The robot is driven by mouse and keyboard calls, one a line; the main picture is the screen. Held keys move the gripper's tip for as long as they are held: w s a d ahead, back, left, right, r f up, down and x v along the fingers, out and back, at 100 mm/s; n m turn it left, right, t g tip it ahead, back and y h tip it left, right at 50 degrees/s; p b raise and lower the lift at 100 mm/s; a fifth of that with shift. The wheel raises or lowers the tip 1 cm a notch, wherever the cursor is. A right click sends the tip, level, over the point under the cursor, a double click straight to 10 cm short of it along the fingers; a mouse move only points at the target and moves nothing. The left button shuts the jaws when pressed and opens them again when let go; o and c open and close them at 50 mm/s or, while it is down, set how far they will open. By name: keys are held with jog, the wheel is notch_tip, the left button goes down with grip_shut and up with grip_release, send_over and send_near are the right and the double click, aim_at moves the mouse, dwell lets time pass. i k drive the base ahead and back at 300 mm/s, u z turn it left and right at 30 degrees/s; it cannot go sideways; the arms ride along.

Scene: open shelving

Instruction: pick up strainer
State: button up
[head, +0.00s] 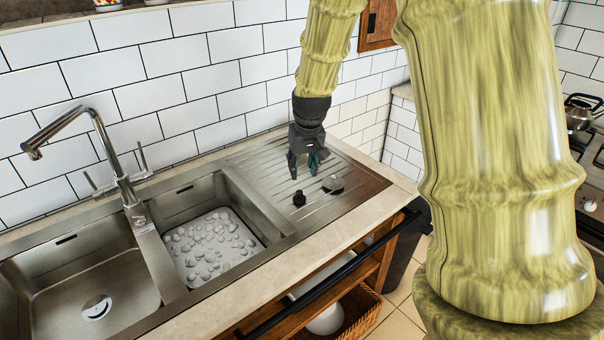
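My gripper (303,174) points down over the ribbed metal drainboard (360,180) to the right of the sink. Its two fingers are apart, with nothing visible between them. A small shiny metal piece with a rounded shape (333,184), which looks like the strainer, lies on the drainboard just right of and nearer than the fingers. A small black object (299,198) stands just below the fingers in the picture; I cannot tell what it is. Neither object visibly touches the gripper.
The double sink lies left, with a white pebbled tray (212,246) in its right basin and a tall chrome faucet (100,150) between the basins. A tiled wall (190,80) rises behind. A black rail (330,280) runs along the counter front. A stove with a kettle (580,112) is far right.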

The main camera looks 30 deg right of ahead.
aim_at(333, 182)
jog(key=z, duration=1.3)
